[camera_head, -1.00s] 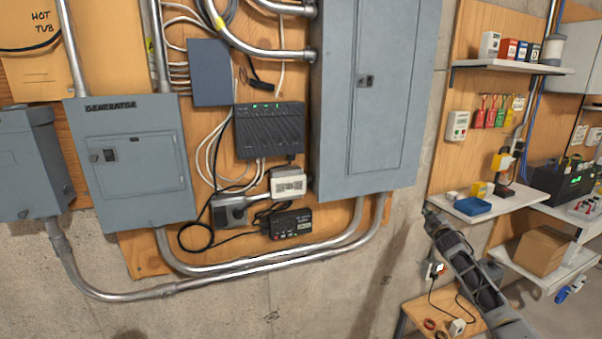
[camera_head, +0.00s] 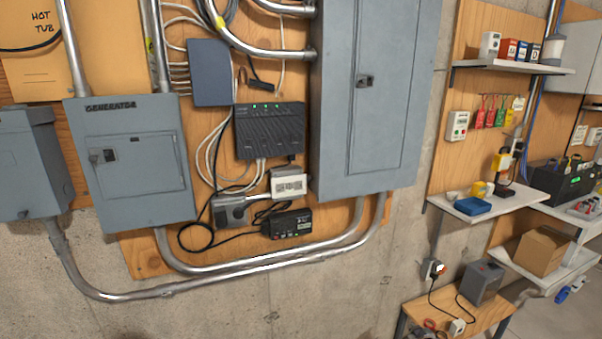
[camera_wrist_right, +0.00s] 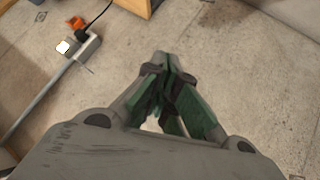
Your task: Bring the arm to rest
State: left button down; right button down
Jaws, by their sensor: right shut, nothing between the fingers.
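My right gripper (camera_wrist_right: 168,64) shows in the right wrist view, its green-sided fingers shut with nothing between them. It is over bare concrete floor and touches nothing that I can see. In the head view neither gripper nor arm shows. My left gripper is out of view.
A small wooden table (camera_head: 466,318) with a grey box (camera_head: 484,282) stands low at the right. Grey electrical panels (camera_head: 365,100) fill the wall. In the wrist view open floor (camera_wrist_right: 230,60) surrounds the gripper.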

jog(key=s+a+f+g+y, duration=0.15)
jog(key=s+a+f, duration=0.35)
jog(key=s+f, duration=0.85)
jog(key=s+a+f+g, duration=0.4)
jog(key=s+f, duration=0.6)
jog(key=s, duration=0.7)
jog(key=s+a+f+g, duration=0.1)
jog(key=s+a+f, duration=0.1)
jog(key=s, duration=0.9)
jog(key=s+a+f+g, duration=0.1)
jog(key=s+a+f, duration=0.1)
jog(key=s, duration=0.9)
jog(key=s+a+f+g, duration=0.1)
jog(key=s+a+f, duration=0.2)
jog(key=s, duration=0.8)
jog(key=shift+f+m, duration=0.3)
jog(key=shift+f, duration=0.25)
jog(key=shift+y, duration=0.25)
